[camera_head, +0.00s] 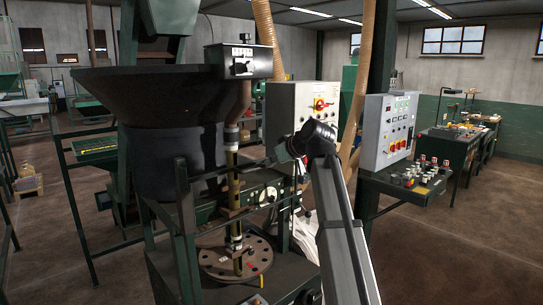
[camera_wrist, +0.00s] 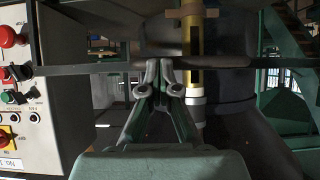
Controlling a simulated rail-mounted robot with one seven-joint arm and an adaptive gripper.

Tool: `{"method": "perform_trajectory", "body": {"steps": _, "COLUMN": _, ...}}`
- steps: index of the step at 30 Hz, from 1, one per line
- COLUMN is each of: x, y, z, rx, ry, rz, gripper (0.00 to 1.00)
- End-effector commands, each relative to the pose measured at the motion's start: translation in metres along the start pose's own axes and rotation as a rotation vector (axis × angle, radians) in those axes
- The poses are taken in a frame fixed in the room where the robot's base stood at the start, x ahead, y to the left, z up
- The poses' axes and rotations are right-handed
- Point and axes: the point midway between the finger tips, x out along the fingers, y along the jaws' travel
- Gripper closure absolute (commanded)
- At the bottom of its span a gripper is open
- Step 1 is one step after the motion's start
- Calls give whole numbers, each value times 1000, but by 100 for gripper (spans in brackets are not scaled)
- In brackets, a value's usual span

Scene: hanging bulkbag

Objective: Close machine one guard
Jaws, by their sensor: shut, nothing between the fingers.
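A dark horizontal bar, which looks like the machine's guard (camera_wrist: 75,69), crosses the wrist view in front of the brass pipe. In the head view, the guard (camera_head: 215,172) runs across the front of the machine below the black hopper. My gripper (camera_wrist: 158,66) is shut and empty, with its fingertips at the bar; I cannot tell whether they touch it. In the head view, my gripper (camera_head: 277,153) points left toward the machine from the arm's bent wrist, and its fingertips are hard to make out. The guard's hinge and latch are not clear.
The brass pipe (camera_head: 233,190) stands above a round bolted plate (camera_head: 235,259). A control box (camera_wrist: 28,85) with red and green buttons is close on the left in the wrist view. A grey control cabinet (camera_head: 388,132) stands right of my arm. Floor is clear at the lower right.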

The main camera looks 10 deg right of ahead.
Motion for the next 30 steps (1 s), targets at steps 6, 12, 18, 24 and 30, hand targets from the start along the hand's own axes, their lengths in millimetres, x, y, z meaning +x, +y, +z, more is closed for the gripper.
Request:
{"method": "perform_trajectory", "body": {"steps": 6, "x": 47, "y": -2, "z": 72, "rx": 1, "ry": -2, "rz": -2, "gripper": 100}}
{"method": "perform_trajectory", "body": {"steps": 12, "x": 87, "y": -1, "z": 131, "rx": 1, "ry": -1, "rz": -1, "gripper": 100}}
{"method": "perform_trajectory", "body": {"steps": 18, "x": 127, "y": -1, "z": 190, "rx": 1, "ry": -1, "rz": 0, "gripper": 100}}
{"method": "perform_trajectory", "body": {"steps": 24, "x": 161, "y": -1, "z": 240, "rx": 1, "ry": 1, "rz": -1, "gripper": 100}}
{"method": "perform_trajectory", "body": {"steps": 30, "x": 185, "y": 0, "z": 274, "rx": 0, "ry": 2, "rz": 0, "gripper": 100}}
